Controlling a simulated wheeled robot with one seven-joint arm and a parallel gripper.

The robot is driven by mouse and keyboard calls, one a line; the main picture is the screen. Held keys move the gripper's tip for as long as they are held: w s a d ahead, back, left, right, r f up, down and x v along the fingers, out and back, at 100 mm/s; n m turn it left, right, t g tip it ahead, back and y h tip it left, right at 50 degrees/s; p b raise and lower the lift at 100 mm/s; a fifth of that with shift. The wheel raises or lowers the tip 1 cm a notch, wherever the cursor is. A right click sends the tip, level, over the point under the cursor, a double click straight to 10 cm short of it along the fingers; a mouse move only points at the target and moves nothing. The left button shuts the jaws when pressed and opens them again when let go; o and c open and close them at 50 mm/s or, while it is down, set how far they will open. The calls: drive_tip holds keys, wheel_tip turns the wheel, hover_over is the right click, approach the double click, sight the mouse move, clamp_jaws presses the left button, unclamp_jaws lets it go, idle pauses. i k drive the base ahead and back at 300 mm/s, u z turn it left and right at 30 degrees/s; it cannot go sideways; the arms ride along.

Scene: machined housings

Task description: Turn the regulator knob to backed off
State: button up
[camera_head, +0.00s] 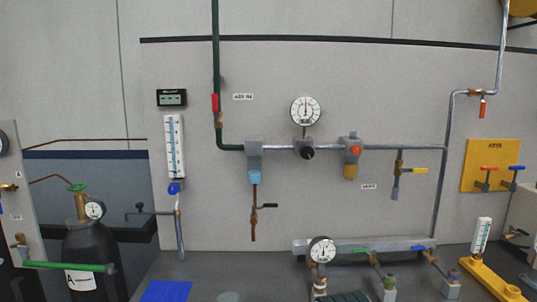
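The regulator knob (307,153) is a small round black knob on the front of a grey regulator body in the middle of the wall panel. It sits in the horizontal pipe run. A round white dial gauge (305,110) stands on a short stem directly above it; its needle looks close to upright, but the scale is too small to read. The knob's turn position cannot be made out. My gripper is not in this view, and nothing is seen touching the knob.
A filter with a blue bowl (255,177) hangs left of the knob. A unit with an orange button (356,150) is on the right. Below stands a manifold (385,245) with another gauge (322,250). A black cylinder (90,258) is at left. The space before the knob looks clear.

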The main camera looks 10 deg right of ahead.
sight(307, 152)
drive_tip(key=u, duration=0.9)
drive_tip(key=i, duration=0.65)
drive_tip(key=z, duration=0.65)
